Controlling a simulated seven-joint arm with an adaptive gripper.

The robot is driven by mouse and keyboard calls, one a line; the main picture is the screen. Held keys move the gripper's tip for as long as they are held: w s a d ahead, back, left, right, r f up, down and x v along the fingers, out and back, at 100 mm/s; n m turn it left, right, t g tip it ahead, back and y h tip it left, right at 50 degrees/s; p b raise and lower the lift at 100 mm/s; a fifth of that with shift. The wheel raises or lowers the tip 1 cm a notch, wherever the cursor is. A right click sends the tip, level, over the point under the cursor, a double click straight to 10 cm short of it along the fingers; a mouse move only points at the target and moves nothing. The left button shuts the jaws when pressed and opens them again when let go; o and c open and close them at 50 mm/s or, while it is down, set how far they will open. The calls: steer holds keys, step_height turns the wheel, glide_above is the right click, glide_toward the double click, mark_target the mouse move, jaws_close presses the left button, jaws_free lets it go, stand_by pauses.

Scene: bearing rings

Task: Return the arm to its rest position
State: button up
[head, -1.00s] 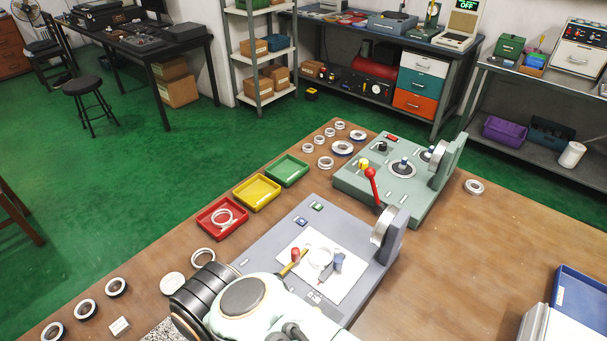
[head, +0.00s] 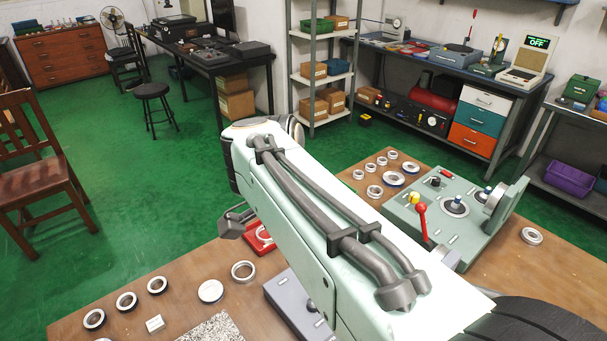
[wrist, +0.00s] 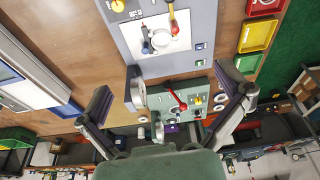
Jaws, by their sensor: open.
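My gripper (wrist: 167,95) is open and empty in the wrist view, its two dark-padded fingers wide apart. It is above the workbench, with nothing between the fingers at close range. In the head view my arm crosses the middle of the picture, raised above the bench. A dark finger of the gripper (head: 234,222) shows at the arm's left side. The arm hides most of the grey fixture (head: 284,293) and the coloured trays. The grey fixture (wrist: 203,22) shows in the wrist view with its white pad and red lever.
A green fixture (head: 470,232) with a red lever stands right of my arm. Several bearing rings (head: 127,301) lie at the bench's left. A red tray (head: 256,247) is partly hidden behind the arm; a yellow tray (wrist: 259,34) shows in the wrist view. A wooden chair (head: 38,170) stands left.

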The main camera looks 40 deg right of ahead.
steer(key=w+d+f+m+g+h, duration=0.2)
steer(key=d+m+g, duration=0.1)
steer(key=d+m, duration=0.25)
steer(key=w+d+f+m+g+h, duration=0.1)
steer(key=w+d+f+m+g, duration=0.1)
steer(key=w+d+m+g, duration=0.3)
steer(key=s+d+f+g+h, duration=0.2)
steer(key=d+f+h, duration=0.15)
steer(key=f, duration=0.55)
steer(key=x, duration=1)
steer(key=shift+s+f, duration=0.25)
steer(key=shift+f, duration=0.05)
steer(key=shift+a, duration=0.15)
steer(key=v, duration=1)
steer(key=shift+w, duration=0.15)
steer(key=shift+d+r, duration=0.1)
steer(key=shift+d, duration=0.1)
